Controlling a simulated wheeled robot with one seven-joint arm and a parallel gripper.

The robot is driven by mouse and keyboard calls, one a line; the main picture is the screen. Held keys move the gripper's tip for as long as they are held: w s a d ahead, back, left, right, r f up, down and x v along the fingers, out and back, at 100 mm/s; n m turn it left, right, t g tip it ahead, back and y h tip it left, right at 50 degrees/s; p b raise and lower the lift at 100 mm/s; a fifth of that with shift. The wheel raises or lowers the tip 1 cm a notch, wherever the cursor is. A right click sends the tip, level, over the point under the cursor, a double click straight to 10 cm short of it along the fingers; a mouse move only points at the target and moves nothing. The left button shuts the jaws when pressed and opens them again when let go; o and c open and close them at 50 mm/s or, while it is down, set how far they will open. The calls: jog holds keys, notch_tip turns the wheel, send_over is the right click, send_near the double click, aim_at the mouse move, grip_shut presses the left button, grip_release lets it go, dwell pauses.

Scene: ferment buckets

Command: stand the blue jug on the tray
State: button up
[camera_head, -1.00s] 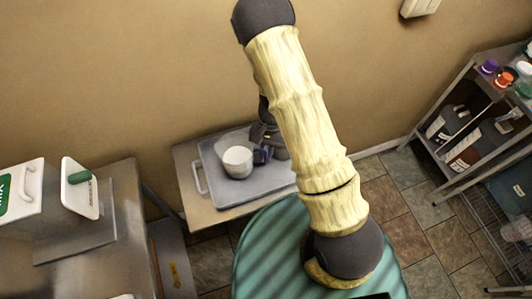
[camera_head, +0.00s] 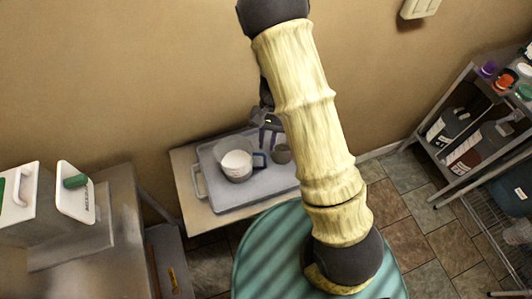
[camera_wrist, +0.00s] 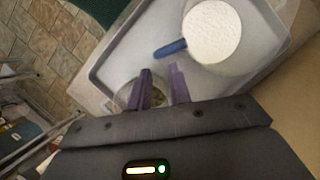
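The blue jug (camera_head: 236,168) is a clear jug with a blue handle (camera_head: 259,159) and white contents. It stands upright on the grey tray (camera_head: 222,200), left of its middle. In the wrist view the jug (camera_wrist: 213,32) is at the top right, its handle (camera_wrist: 171,49) pointing toward my fingers. My gripper (camera_head: 266,132) is just behind and above the handle, partly hidden by my arm. In the wrist view the two purple fingers of my gripper (camera_wrist: 161,78) are apart with nothing between them, short of the handle.
A small grey cup (camera_head: 281,155) stands on the tray right of the jug; my left finger partly covers it in the wrist view. The tray lies on a low table (camera_head: 188,180) against the wall. A steel counter is at left, a shelf rack (camera_head: 455,130) at right.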

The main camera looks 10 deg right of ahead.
jog(key=v, duration=0.5)
jog(key=shift+w+r+b, duration=0.15)
jog(key=shift+r+b, duration=0.1)
jog(key=shift+b, duration=0.15)
jog(key=shift+d, duration=0.1)
jog(key=s+d+r+n+t+h, duration=0.1)
jog(key=s+d+r+n+t, duration=0.3)
jog(key=s+d+r+t, duration=0.2)
jog(key=s+d+r, duration=0.2)
jog(key=s+r, duration=0.1)
jog(key=r, duration=0.1)
jog(key=shift+s+d+r+t+h, duration=0.15)
jog(key=shift+t+h, duration=0.15)
dwell(0.9)
